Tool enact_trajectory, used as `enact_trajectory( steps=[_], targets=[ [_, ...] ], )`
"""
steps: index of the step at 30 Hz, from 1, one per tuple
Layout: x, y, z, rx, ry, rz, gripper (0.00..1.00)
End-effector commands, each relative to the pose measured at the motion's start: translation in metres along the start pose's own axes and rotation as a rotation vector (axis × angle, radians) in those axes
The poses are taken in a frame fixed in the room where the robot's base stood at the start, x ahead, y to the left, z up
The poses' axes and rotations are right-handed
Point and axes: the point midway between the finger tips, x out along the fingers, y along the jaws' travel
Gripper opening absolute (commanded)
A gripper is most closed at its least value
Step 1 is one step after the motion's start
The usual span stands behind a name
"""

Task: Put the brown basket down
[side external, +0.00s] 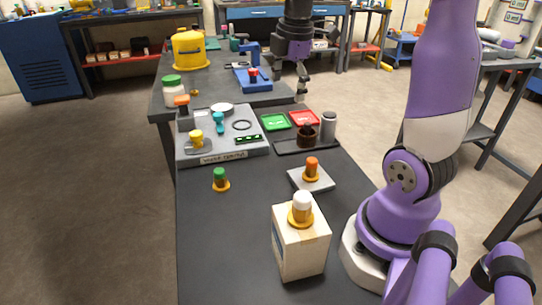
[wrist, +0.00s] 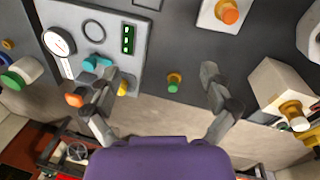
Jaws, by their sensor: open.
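The brown basket (side external: 306,135) is a small dark brown, round, open-topped vessel. In the side external view it stands upright on a low black tray (side external: 290,148), beside a grey cylinder (side external: 328,126). My gripper (side external: 289,88) is above and beyond it in that view, apart from it. The wrist view shows my gripper (wrist: 160,74) with its two fingers spread wide and nothing held between them. I do not see the basket in the wrist view.
A grey instrument panel (side external: 222,150) is left of the tray, with green (side external: 275,122) and red (side external: 305,118) trays behind. A green-topped motor (side external: 220,179), an orange-topped motor (side external: 312,168) on a plate and a box (side external: 300,246) bearing a white-topped motor stand nearer. Bare table lies front left.

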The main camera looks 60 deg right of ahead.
Motion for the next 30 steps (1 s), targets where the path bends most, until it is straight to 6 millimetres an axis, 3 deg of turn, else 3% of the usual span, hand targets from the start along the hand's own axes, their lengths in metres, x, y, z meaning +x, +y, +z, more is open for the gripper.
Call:
enact_trajectory(
  steps=[1,3,6,12,18,30],
  targets=[
    [-0.010,-0.015,-0.022,0.100,0.017,0.044,0.93],
    [-0.017,-0.038,-0.046,0.285,0.057,0.093,0.93],
    [-0.021,-0.071,-0.072,0.539,0.140,0.137,0.93],
    [-0.017,-0.121,-0.098,0.913,0.302,0.137,0.93],
    [-0.011,-0.137,-0.103,1.052,0.361,0.112,0.93],
    [-0.011,-0.136,-0.103,1.059,0.360,0.110,0.93]
  ],
)
